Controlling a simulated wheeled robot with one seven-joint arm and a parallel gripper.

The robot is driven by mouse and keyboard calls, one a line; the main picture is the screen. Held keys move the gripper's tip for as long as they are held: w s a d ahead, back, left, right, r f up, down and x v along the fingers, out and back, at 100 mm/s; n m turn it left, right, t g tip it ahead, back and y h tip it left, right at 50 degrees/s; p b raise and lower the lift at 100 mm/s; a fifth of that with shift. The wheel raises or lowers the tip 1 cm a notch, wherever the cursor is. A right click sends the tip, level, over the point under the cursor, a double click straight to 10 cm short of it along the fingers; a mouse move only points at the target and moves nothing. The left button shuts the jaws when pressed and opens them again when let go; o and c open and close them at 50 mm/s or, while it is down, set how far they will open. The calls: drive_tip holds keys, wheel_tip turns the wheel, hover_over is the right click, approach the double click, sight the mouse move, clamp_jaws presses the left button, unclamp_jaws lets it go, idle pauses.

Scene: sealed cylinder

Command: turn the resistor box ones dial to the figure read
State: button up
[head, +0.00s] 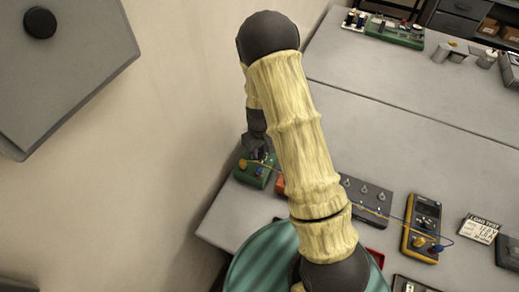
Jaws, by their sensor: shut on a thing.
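My gripper (258,153) shows at the left edge of my arm, over a small green box (247,176) near the table's left edge. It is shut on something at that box. The fingertips are small and dark, and I cannot make out what they hold. A yellow round part (243,163) shows on the green box, left of the fingers. A dark grey box (367,194) with several small knobs lies right of my arm; its left part is hidden. I cannot read any dial. A yellow multimeter (421,228) lies further right; its display is unreadable.
A thin yellow and blue lead (395,216) crosses the grey box to the multimeter. A white card (479,228) lies right of it. A red item (281,185) sits beside my arm. A green board (394,32) stands far back.

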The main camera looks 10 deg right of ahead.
drive_tip(key=m+b, duration=0.1)
drive_tip(key=m, duration=0.3)
drive_tip(key=shift+m, duration=0.3)
drive_tip(key=m, duration=0.4)
drive_tip(key=shift+m, duration=0.3)
drive_tip(key=m, duration=0.4)
drive_tip(key=shift+r+m+p, duration=0.1)
drive_tip(key=shift+m+p, duration=0.55)
drive_tip(key=shift+m, duration=1.45)
drive_tip(key=shift+w, duration=0.1)
drive_tip(key=o, duration=1)
